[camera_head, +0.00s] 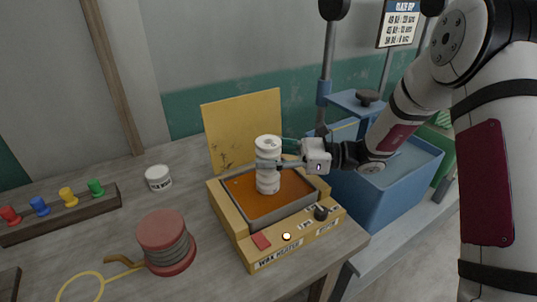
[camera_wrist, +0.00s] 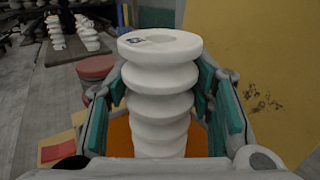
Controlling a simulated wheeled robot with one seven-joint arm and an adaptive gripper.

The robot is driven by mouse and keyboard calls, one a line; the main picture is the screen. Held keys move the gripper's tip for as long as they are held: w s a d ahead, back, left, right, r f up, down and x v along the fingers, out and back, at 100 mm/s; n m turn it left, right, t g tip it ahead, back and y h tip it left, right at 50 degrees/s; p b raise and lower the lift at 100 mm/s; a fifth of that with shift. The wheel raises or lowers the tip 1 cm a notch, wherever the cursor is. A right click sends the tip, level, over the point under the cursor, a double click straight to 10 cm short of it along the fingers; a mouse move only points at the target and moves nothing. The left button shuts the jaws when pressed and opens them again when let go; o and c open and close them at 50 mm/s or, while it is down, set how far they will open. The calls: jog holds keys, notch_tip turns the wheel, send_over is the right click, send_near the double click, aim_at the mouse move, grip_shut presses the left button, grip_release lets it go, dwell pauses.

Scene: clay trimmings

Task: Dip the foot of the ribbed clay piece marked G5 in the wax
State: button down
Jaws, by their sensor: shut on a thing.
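The ribbed white clay piece (camera_head: 268,165) stands upright in my gripper (camera_head: 283,163), over the orange wax (camera_head: 242,192) in the yellow wax heater (camera_head: 235,228). In the wrist view the piece (camera_wrist: 160,105) shows its hollow top rim with a small label, too small to read. The gripper's teal-padded fingers (camera_wrist: 160,118) close on both sides of it. Its foot is at or just above the wax; I cannot tell whether they touch. The wax also shows in the wrist view (camera_wrist: 120,138).
The heater's yellow lid (camera_head: 243,125) stands open behind the wax. A white jar (camera_head: 158,178), a red spool (camera_head: 165,240) and a rack of coloured pegs (camera_head: 60,212) are on the table to the left. A blue bin (camera_head: 385,195) stands to the right.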

jog(key=shift+f, duration=0.65)
dwell(1.4)
notch_tip(320, 180, up, 7)
jog(key=p, duration=0.2)
jog(key=shift+p, duration=0.4)
dwell(0.7)
jog(key=shift+r, duration=0.1)
dwell(1.1)
